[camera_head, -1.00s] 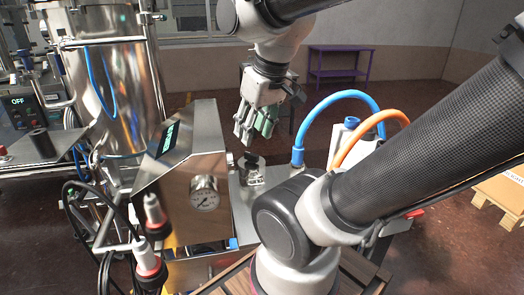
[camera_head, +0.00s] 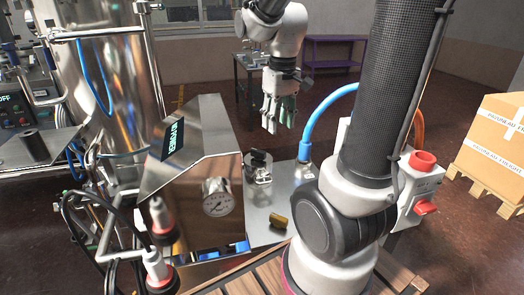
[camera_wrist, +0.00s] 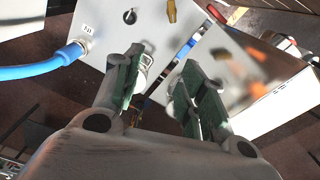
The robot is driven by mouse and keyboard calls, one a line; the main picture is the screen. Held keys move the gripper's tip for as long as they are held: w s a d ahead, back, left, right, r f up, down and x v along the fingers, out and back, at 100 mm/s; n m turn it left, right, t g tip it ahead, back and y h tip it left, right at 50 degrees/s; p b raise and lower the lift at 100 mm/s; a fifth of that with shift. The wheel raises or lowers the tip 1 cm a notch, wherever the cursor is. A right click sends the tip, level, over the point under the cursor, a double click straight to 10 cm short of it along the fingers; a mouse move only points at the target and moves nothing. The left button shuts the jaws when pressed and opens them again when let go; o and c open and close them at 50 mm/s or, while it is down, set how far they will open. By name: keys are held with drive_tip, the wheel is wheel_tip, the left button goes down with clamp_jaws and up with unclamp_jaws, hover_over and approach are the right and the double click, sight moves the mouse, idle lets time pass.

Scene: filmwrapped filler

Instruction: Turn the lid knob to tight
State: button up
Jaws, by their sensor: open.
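My gripper (camera_head: 278,128) is open and empty. It hangs above and a little right of the knob in the head view, with a visible gap between them. In the wrist view, my gripper's green-padded fingers (camera_wrist: 158,90) are spread apart. I cannot tell the knob's setting.
A blue hose (camera_head: 322,112) rises just right of the canister. A carton (camera_head: 497,135) sits on a pallet at far right.

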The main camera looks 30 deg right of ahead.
drive_tip(key=w+d+f+n+g, duration=0.1)
drive_tip(key=w+d+f+n, duration=0.15)
drive_tip(key=w+f, duration=0.85)
drive_tip(key=n, duration=0.3)
hover_over(258, 150)
wheel_tip(258, 150, down, 4)
drive_tip(key=shift+r, duration=0.25)
wheel_tip(258, 150, down, 6)
drive_tip(key=shift+f, duration=0.7)
drive_tip(key=shift+c, duration=0.2)
clamp_jaws()
